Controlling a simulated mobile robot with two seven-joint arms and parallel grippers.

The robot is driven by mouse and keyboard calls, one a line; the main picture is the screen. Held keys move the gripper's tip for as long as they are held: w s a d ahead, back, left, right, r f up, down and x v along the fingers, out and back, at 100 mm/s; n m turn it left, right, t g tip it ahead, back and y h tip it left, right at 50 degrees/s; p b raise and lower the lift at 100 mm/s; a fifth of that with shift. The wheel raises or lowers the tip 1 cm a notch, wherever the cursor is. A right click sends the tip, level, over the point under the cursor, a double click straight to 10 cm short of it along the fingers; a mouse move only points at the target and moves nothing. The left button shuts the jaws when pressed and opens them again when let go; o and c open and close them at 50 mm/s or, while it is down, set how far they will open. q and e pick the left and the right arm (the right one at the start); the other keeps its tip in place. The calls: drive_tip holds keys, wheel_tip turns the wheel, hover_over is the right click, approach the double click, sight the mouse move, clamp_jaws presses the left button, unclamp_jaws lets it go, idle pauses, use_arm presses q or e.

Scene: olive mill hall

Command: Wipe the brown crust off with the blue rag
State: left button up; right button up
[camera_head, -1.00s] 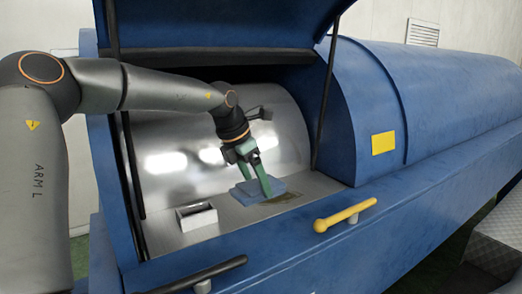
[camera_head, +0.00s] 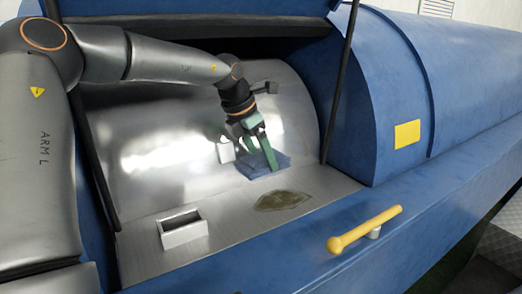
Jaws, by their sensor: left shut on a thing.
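The blue rag (camera_head: 250,172) is in my left gripper (camera_head: 269,164), which is shut on it. The rag is at the back of the metal ledge, where it meets the curved shiny drum wall; I cannot tell whether it presses on the surface. The brown crust (camera_head: 283,201) is a flat, olive-brown patch on the ledge, in front of the rag and apart from it in the picture. My right gripper is not in view.
An open blue lid frames the metal opening (camera_head: 230,228). A small white open box (camera_head: 182,229) stands on the ledge at left. A yellow handle (camera_head: 364,229) sticks out from the blue front at right. Dark struts flank the opening.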

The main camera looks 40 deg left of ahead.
use_arm(q)
drive_tip(key=shift+s+f, duration=0.1)
drive_tip(key=shift+f, duration=0.35)
wheel_tip(320, 180, down, 4)
drive_tip(key=shift+r+b, duration=0.2)
drive_tip(key=shift+b, duration=0.5)
drive_tip(key=shift+f, duration=0.45)
drive_tip(key=shift+f+b, duration=1.15)
drive_tip(key=shift+b, duration=0.05)
drive_tip(key=shift+d, duration=0.1)
